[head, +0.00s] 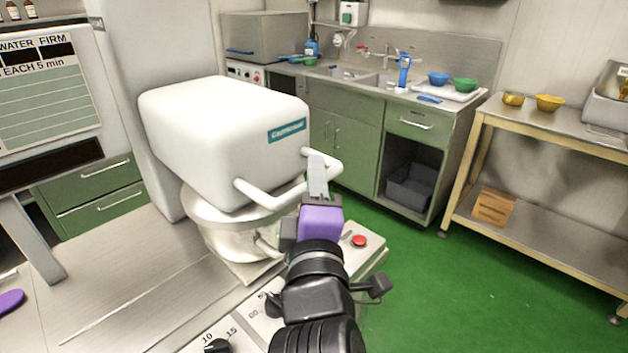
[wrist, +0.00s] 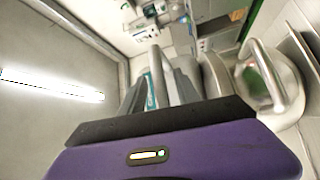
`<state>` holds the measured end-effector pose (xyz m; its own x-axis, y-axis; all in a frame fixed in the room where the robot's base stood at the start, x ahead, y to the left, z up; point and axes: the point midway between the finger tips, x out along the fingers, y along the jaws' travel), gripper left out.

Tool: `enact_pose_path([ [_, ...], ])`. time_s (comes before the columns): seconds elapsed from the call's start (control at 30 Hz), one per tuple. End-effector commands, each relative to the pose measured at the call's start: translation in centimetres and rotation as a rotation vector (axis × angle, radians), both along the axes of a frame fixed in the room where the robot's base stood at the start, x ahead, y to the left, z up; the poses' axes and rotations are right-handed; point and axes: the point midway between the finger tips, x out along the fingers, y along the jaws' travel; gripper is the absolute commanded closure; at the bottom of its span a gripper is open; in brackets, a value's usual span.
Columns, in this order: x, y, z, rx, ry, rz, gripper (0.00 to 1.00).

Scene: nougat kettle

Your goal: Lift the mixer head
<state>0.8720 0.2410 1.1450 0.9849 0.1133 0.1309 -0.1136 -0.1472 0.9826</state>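The white mixer head (head: 222,135) is down, level over the bowl (head: 232,228). A pale bar handle (head: 278,199) loops out from its front. My gripper (head: 318,176) is at the right part of this handle in the head view, with its fingers pointing up. In the wrist view my fingers (wrist: 160,88) stand apart, with a pale bar, seemingly the handle (wrist: 155,62), between them. A strip of the teal label shows between the left finger and the bar, so the fingers look open around it. Contact is not clear.
The mixer base has a red button (head: 359,241) and black dials (head: 217,346) near my arm. A bowl-like part with a curved handle (wrist: 272,80) shows at right in the wrist view. Green floor (head: 440,285) is free to the right, before a side table (head: 560,120).

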Motion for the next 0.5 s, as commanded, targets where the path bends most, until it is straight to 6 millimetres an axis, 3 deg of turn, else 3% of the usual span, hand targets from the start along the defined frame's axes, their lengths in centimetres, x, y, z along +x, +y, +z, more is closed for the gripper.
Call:
enact_pose_path([
  [0.2,0.03,-0.01,-0.04,0.0,0.0,0.0,0.64],
  [0.4,0.01,0.0,-0.04,0.0,0.001,0.0,1.0],
  [0.5,0.01,-0.01,-0.05,0.0,0.001,0.0,1.0],
])
